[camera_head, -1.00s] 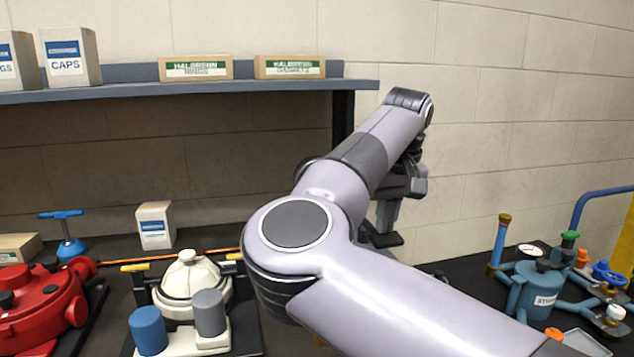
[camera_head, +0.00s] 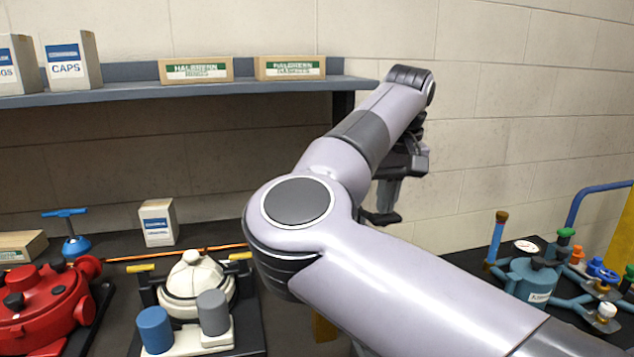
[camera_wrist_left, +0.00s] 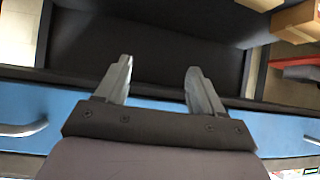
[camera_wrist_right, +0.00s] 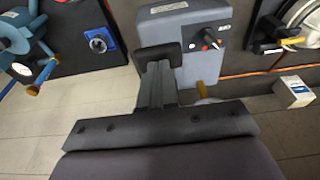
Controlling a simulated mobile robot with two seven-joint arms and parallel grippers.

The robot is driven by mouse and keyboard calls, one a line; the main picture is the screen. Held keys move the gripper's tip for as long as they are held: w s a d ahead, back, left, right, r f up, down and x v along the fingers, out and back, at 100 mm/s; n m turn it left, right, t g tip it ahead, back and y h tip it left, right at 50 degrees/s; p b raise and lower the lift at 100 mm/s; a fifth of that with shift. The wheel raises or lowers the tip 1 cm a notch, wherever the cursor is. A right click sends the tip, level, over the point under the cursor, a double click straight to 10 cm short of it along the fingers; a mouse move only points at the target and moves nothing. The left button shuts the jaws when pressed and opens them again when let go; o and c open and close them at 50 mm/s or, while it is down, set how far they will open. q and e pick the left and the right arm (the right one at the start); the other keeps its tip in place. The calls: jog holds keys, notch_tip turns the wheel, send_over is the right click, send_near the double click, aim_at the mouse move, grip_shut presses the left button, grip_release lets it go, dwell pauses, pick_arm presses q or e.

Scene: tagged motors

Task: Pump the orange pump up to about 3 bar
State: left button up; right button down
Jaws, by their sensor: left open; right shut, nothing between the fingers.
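No orange pump shows clearly in any view. An orange hose (camera_head: 205,249) runs along the back of the bench and goes behind my right arm in the head view. My right gripper (camera_head: 380,216) hangs above the back of the bench, shut and empty, partly hidden by its arm. In the right wrist view, the shut fingers (camera_wrist_right: 157,58) are in front of a grey box (camera_wrist_right: 190,35) with red and black knobs; a yellow-orange part (camera_wrist_right: 204,88) shows below it. My left gripper (camera_wrist_left: 158,82) is open and empty above a dark surface with a blue front.
A blue T-handled device (camera_head: 75,243) and a small carton (camera_head: 157,222) stand at the back left. A red motor (camera_head: 42,305) and a cream motor (camera_head: 190,285) lie in front. A teal device (camera_head: 533,279) stands right. A shelf (camera_head: 130,92) with boxes crosses above.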

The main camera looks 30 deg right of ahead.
jog(key=shift+f, duration=0.2)
jog(key=shift+f+b, duration=1.7)
jog(key=shift+f, duration=0.55)
jog(key=shift+r+p, duration=1.9)
jog(key=shift+r, duration=0.6)
jog(key=shift+r+p, duration=0.55)
jog(key=shift+r, duration=0.05)
jog(key=shift+r+p, duration=1.15)
jog(key=shift+r, duration=0.75)
jog(key=shift+f, duration=0.1)
